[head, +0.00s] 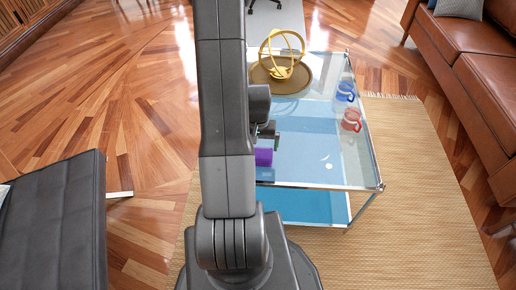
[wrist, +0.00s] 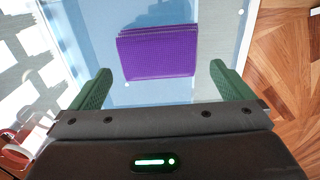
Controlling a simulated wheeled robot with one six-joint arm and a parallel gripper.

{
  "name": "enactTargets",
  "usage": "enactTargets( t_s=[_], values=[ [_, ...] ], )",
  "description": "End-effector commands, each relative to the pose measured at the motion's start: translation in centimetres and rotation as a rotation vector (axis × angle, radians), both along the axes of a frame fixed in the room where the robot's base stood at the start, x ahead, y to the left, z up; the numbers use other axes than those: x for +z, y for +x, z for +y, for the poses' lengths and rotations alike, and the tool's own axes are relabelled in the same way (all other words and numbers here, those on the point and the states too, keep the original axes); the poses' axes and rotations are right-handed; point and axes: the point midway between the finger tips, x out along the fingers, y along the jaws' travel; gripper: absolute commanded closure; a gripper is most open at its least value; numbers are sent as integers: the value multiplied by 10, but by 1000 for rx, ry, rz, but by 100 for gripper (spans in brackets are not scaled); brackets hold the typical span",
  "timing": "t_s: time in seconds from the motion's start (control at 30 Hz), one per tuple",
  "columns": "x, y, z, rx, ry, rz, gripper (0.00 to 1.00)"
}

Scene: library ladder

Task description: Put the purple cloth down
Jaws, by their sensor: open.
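The purple cloth (wrist: 157,52) lies folded on the glass top of the low table (wrist: 248,12), ahead of my gripper in the wrist view. In the head view the cloth (head: 264,156) shows just right of my arm, partly hidden by it. My gripper (wrist: 162,83) is open, its two green fingers spread wide apart with the cloth beyond and between them. Nothing is held. In the head view my gripper (head: 270,140) is near the table's left part, just behind the cloth and mostly hidden by my arm.
A gold ring sculpture (head: 282,54) stands on a round tray (head: 262,80) at the table's far end. A blue mug (head: 345,91) and a red mug (head: 351,121) stand near its right edge. A brown sofa (head: 478,75) is right, a dark seat (head: 55,220) left.

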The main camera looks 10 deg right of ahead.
Motion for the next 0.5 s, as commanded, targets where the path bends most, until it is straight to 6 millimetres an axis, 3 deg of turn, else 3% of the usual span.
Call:
enactTargets(
  t_s=[0.03,0.2,0.5],
  values=[
    [14,1,0,0,0,-4,0],
    [42,0,0,0,-1,-2,0],
    [63,0,0,0,0,0,0]
  ],
)
